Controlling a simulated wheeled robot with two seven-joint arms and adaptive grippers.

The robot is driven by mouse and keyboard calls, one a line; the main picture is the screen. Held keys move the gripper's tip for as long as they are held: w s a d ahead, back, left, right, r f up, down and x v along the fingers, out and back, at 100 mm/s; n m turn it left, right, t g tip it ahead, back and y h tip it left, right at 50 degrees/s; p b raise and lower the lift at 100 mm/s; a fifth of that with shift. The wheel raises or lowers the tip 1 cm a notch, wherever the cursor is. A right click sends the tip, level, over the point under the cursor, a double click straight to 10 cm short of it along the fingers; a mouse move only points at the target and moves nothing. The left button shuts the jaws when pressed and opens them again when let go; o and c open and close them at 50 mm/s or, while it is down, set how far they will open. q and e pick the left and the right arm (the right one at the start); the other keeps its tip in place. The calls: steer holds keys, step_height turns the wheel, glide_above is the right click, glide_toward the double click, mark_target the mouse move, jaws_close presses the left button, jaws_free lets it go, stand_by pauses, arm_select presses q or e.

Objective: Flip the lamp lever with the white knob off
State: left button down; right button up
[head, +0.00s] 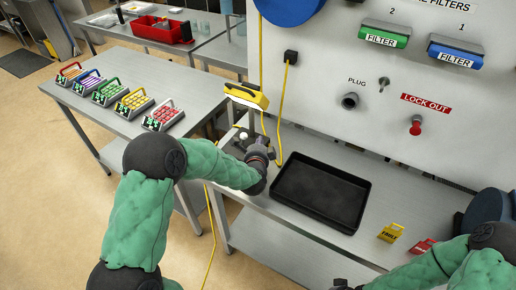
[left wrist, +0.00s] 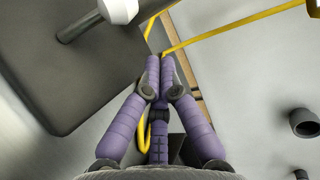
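The yellow lamp (head: 247,96) stands at the left end of the workbench, its head lit. Its dark base (head: 232,146) carries the small white knob (head: 243,136). In the left wrist view the white knob (left wrist: 118,9) sits on a metal lever (left wrist: 80,25) above the dark grey base (left wrist: 75,75), at upper left. My left gripper (head: 264,143) is just right of the knob, apart from it. In the left wrist view its purple fingers (left wrist: 160,62) come together at the tips, with nothing seen between them. My right arm enters at lower right; its fingers are not clearly visible.
A black tray (head: 320,192) lies right of my left gripper. A yellow cable (head: 281,100) hangs from the panel (head: 325,70) behind the lamp. Yellow (head: 391,232) and red (head: 422,247) tags lie at right. A side table (head: 140,75) holds several coloured racks.

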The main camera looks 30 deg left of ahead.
mark_target(242, 142)
arm_select(q)
steer(key=b+x, duration=0.1)
steer(key=x, duration=0.4)
steer(key=shift+f, duration=0.1)
steer(key=shift+s+a, duration=0.2)
steer(key=shift+s+a+r+b, duration=0.3)
steer(key=shift+s+a, duration=0.15)
steer(key=shift+s, duration=0.3)
steer(key=shift+s+a+r+b, duration=0.3)
steer(key=shift+s+a, duration=0.1)
steer(key=shift+s, duration=0.3)
steer(key=shift+s+b, duration=0.1)
steer(key=shift+b, duration=0.45)
steer(key=shift+t, duration=0.3)
